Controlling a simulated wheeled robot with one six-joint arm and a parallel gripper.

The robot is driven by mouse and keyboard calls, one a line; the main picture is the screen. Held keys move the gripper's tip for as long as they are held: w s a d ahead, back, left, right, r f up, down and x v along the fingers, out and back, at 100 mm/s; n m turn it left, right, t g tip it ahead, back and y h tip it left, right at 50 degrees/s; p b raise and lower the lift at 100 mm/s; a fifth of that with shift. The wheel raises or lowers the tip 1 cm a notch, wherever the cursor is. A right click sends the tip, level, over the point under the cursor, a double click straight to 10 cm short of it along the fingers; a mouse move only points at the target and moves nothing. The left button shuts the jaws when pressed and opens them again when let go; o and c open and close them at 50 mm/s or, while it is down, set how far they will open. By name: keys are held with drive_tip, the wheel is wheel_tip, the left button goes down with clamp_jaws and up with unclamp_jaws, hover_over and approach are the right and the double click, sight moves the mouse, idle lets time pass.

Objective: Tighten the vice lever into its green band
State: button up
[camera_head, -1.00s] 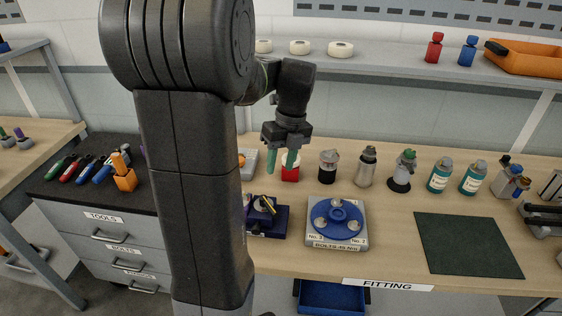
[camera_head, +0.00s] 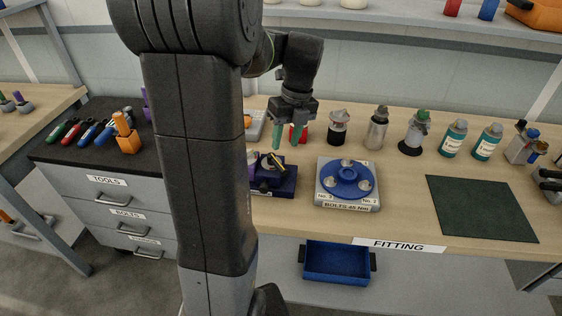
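My gripper (camera_head: 287,140) hangs fingers down above the bench, behind a small dark blue fixture. The dark blue fixture (camera_head: 285,188) has a dark mechanism on top with a yellow strip and may be the vice. My arm hides its left side. I cannot make out its lever or a green band. A grey device (camera_head: 550,184) is cut off at the right edge, and I cannot tell what it is.
A blue disc on a grey block (camera_head: 350,203) stands right of the fixture. A dark green mat (camera_head: 482,209) lies further right. Cans and bottles, including a black can (camera_head: 338,129), line the back. A blue bin (camera_head: 337,262) sits below the bench edge. The bench front between block and mat is clear.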

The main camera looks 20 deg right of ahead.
sight(280, 165)
drive_tip(key=f, duration=0.2)
drive_tip(key=a+f, duration=0.1)
drive_tip(key=f, duration=0.4)
drive_tip(key=shift+a+f, duration=0.15)
drive_tip(key=shift+a, duration=0.1)
clamp_jaws()
